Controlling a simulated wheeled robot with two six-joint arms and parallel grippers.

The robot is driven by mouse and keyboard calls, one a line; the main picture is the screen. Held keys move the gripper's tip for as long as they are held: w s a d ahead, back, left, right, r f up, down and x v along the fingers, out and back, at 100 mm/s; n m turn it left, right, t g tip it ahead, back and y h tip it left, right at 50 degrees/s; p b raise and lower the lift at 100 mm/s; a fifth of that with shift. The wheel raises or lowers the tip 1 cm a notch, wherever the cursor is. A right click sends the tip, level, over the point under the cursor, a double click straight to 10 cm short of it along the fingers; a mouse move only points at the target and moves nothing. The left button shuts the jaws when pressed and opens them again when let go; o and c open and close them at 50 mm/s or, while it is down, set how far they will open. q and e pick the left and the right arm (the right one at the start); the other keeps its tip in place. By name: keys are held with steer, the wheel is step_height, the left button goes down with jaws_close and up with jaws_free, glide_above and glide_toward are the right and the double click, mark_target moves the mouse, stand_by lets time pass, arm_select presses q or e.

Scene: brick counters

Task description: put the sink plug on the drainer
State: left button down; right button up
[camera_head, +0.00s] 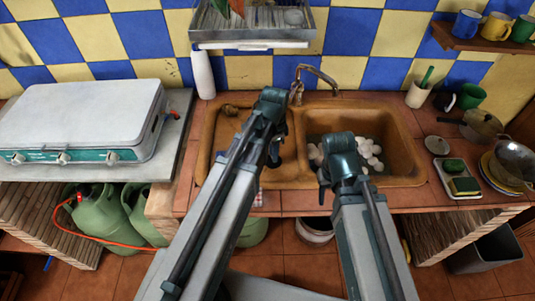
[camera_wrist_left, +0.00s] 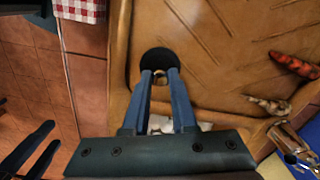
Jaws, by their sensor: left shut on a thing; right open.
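My left gripper (camera_head: 274,160) is shut on the sink plug, a black disc (camera_wrist_left: 158,61) at its fingertips in the left wrist view (camera_wrist_left: 160,73). In that view the plug shows against the ridged, tan drainer (camera_wrist_left: 215,50), near the drainer's edge. I cannot tell whether it touches the surface. In the head view the drainer (camera_head: 215,140) is the left part of the brown sink, and my left arm covers part of it. The plug is not clear there. My right gripper (camera_head: 325,192) is open and empty at the basin's front edge.
Several white things lie in the sink basin (camera_head: 400,150). A brown lumpy item (camera_head: 231,110) lies at the drainer's back; a red item (camera_wrist_left: 296,67) shows in the wrist view. The tap (camera_head: 315,75) stands behind. A stove (camera_head: 80,120) is left, a sponge tray (camera_head: 455,178) right.

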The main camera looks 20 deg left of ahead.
arm_select(q)
steer(key=shift+w+a+f, duration=0.1)
steer(key=shift+w+a, duration=0.5)
steer(key=shift+a, duration=0.25)
steer(key=f+b, duration=0.3)
steer(key=shift+w+a+f+b, duration=0.25)
steer(key=shift+a+f+b, duration=0.1)
steer(key=shift+f, duration=0.1)
steer(key=c, duration=0.7)
jaws_free()
step_height(320, 180, up, 12)
steer(key=r+p, duration=0.1)
steer(key=p, duration=1.1)
steer(key=s+d+n, duration=0.2)
steer(key=s+d, duration=0.1)
steer(key=s, duration=0.1)
steer(key=s+d+n, duration=0.3)
steer(key=s+d, duration=0.1)
steer(key=s, duration=0.1)
steer(key=s+d+n+y, duration=0.1)
steer(key=s+d+n, duration=0.1)
steer(key=s+d, duration=0.1)
steer(key=shift+s+d+f, duration=0.15)
steer(key=shift+s, duration=0.3)
steer(key=shift+s+d+f, duration=0.1)
steer(key=shift+s, duration=0.3)
